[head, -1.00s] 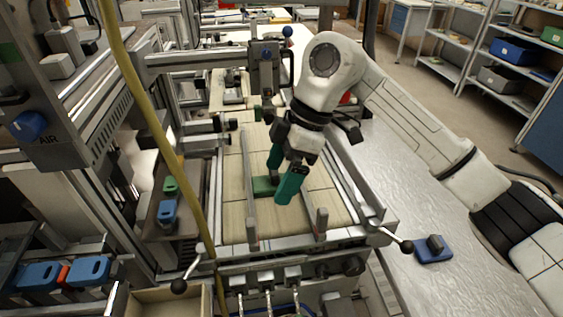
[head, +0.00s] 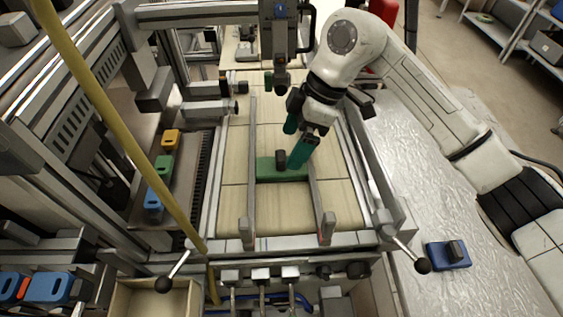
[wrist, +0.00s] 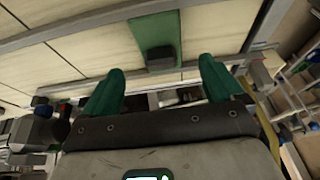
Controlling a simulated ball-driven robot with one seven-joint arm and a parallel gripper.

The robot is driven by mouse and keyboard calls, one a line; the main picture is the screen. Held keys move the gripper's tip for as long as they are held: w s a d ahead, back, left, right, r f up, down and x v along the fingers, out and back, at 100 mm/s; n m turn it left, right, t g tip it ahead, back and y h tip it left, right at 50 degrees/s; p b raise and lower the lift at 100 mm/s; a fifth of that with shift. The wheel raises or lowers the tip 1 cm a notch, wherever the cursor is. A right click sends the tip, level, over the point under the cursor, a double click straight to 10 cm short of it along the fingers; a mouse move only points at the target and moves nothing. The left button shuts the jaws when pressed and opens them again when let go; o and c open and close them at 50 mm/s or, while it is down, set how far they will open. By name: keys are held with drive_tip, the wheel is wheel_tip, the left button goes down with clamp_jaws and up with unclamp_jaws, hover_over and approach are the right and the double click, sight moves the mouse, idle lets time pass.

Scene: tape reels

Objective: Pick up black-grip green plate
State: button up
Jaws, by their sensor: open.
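The green plate (head: 266,170) with a black grip (head: 280,158) lies flat on the pale conveyor bed, between two metal rails. In the wrist view the green plate (wrist: 153,32) shows beyond the fingertips, its black grip (wrist: 159,59) at the near end, between the lines of the two fingers. My gripper (head: 296,138), with teal fingers, hangs above and beside the plate in the head view, its right finger near the plate's right part. In the wrist view my gripper (wrist: 162,72) is open, with nothing between the fingers. The gap between fingers and grip is hard to judge.
Metal rails (head: 250,190) flank the plate, and a frame with a lever (head: 403,250) closes the front. A blue plate with a dark grip (head: 447,254) lies on the metal table at right. Small coloured blocks (head: 163,165) stand on a shelf at left.

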sight(285, 155)
drive_tip(key=shift+p+x, duration=0.5)
drive_tip(key=shift+x, duration=2.1)
drive_tip(key=c, duration=1.3)
drive_tip(key=shift+r, duration=0.15)
